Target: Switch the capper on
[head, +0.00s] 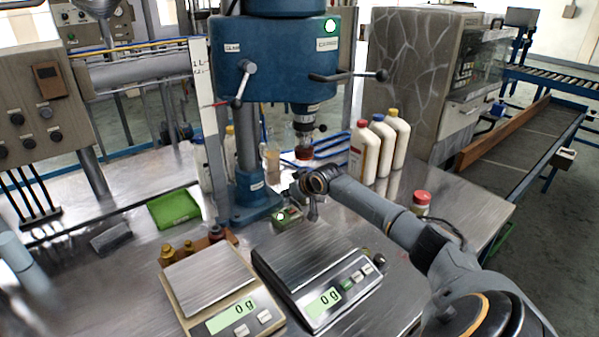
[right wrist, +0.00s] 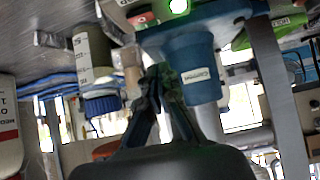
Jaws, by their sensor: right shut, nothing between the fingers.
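The capper (head: 268,62) is a blue column machine, its chuck (head: 303,125) hanging above the steel bench. A small control box (head: 287,214) sits by the foot of its column, with a bright whitish-green round spot on it. In the right wrist view, a round light (right wrist: 178,6) glows green at the top edge, near the capper's blue base (right wrist: 190,50). Another greenish-white round light (head: 330,26) shows on the capper's head. My right gripper (head: 313,214) is shut and empty, just right of the control box; its fingertips (right wrist: 162,72) are below the glowing light in the wrist view. My left gripper is out of view.
Two scales (head: 222,283) (head: 322,275) reading 0 g stand in front. White bottles (head: 383,150) stand behind my right arm, and a red-capped jar (head: 421,202) beside it. A green tray (head: 174,209) and brass fittings (head: 178,251) lie left. A bottle (right wrist: 95,60) is near my right gripper.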

